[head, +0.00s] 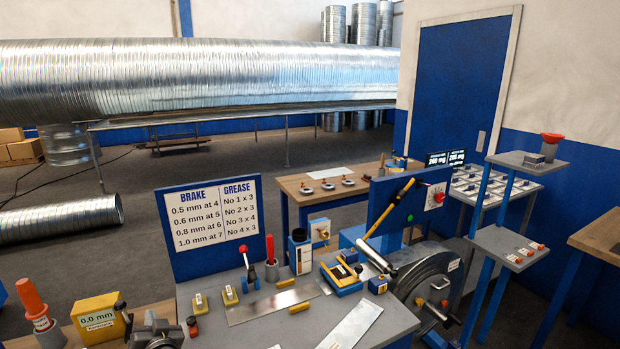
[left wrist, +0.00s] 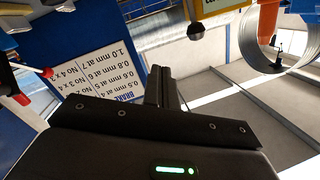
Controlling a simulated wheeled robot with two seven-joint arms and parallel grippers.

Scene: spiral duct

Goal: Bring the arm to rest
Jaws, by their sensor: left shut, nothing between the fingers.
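My left gripper (head: 152,318) shows as a dark grey shape at the bottom edge of the head view, left of the middle. In the left wrist view its two black fingers (left wrist: 162,76) are together, with nothing between them. It is above the near edge of the workbench (head: 245,333), in front of the blue board (head: 179,242) with the brake and grease chart. In the left wrist view the chart (left wrist: 100,65) appears upside down behind the fingers. My right gripper is not in view.
Metal sheets (head: 274,305) lie on the bench. A crank machine (head: 432,285) stands to the right.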

